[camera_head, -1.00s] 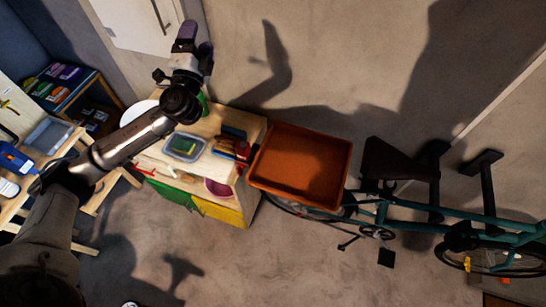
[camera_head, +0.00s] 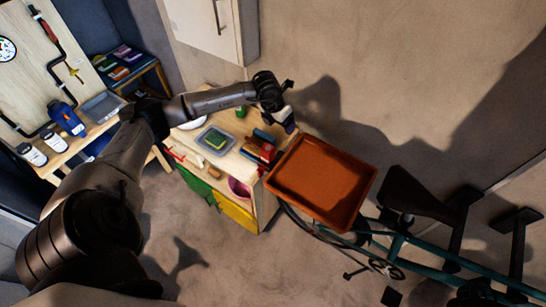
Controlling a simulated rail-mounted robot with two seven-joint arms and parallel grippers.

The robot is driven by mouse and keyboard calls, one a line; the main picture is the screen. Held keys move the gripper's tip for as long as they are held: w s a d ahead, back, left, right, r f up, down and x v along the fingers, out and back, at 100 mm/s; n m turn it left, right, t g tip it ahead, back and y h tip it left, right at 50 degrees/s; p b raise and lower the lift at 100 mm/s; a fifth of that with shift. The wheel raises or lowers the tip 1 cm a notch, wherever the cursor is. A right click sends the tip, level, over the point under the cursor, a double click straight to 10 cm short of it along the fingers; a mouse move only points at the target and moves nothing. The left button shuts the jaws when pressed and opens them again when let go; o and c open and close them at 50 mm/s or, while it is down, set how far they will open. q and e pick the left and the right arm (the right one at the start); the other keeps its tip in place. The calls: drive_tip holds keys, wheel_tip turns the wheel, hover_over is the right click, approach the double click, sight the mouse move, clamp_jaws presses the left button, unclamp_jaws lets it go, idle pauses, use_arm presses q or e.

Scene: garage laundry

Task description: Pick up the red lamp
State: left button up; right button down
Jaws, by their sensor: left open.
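I cannot make out a red lamp for certain. A small red object (camera_head: 267,153) lies at the right end of the wooden cabinet top (camera_head: 226,163), beside a blue one (camera_head: 263,136); both are too small to identify. Another thin red object (camera_head: 173,156) shows at the cabinet's left front edge. My left gripper (camera_head: 287,121) is open and appears empty. In the picture it is just above and right of the blue and red objects, near the wall; its height above them is unclear. My right gripper is not in view.
A clear tub (camera_head: 215,141) with a green and yellow sponge sits on the cabinet. An orange tray (camera_head: 322,184) is close on the right, by a teal bicycle (camera_head: 405,240). A workbench with a blue bottle (camera_head: 66,118) and white jars (camera_head: 31,154) stands left.

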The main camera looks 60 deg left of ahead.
sight(268, 146)
use_arm(q)
drive_tip(key=s+f+g, duration=0.1)
drive_tip(key=f, duration=0.2)
drive_tip(key=s+a+f+n+g+p, duration=0.1)
drive_tip(key=s+f, duration=0.1)
drive_tip(key=f, duration=0.1)
drive_tip(key=s+f+g+y, duration=0.1)
drive_tip(key=f, duration=0.2)
drive_tip(key=shift+s+a+p, duration=0.15)
drive_tip(key=shift+p, duration=0.15)
drive_tip(key=shift+f+p, duration=0.35)
drive_tip(key=shift+f, duration=0.15)
wheel_tip(268, 146, down, 3)
drive_tip(key=shift+s+f+p, duration=0.1)
drive_tip(key=shift+f+p, duration=0.05)
drive_tip(key=shift+p, duration=0.35)
drive_tip(key=shift+f, duration=0.55)
